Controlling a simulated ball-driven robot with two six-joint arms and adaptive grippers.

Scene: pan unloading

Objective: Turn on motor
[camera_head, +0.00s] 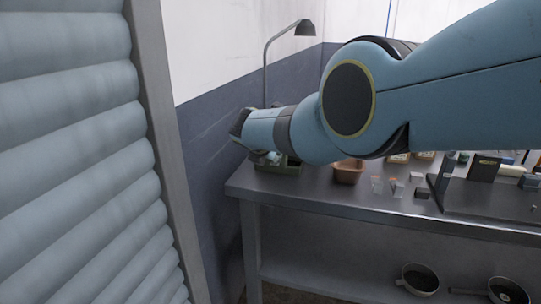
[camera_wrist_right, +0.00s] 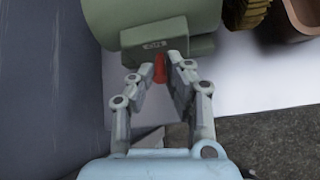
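The motor (camera_wrist_right: 150,16) is a grey-green rounded body at the top of the right wrist view. A box (camera_wrist_right: 152,42) with a small label is on its near side. A red switch (camera_wrist_right: 160,70) sticks out below the box. My right gripper (camera_wrist_right: 160,67) has its fingertips on either side of the red switch, partly open and close to it. I cannot tell whether either finger touches it. In the head view, a green thing (camera_head: 288,168), likely the motor's base, shows at the table's left end, mostly hidden by my right arm. My left gripper is not in view.
The grey table (camera_head: 330,194) holds a brown bin (camera_head: 348,172), small clear containers (camera_head: 377,185) and a dark board (camera_head: 484,168). A lamp (camera_head: 304,28) stands behind. A ribbed shutter (camera_head: 70,150) fills the left. Pans (camera_head: 420,278) sit on the lower shelf.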

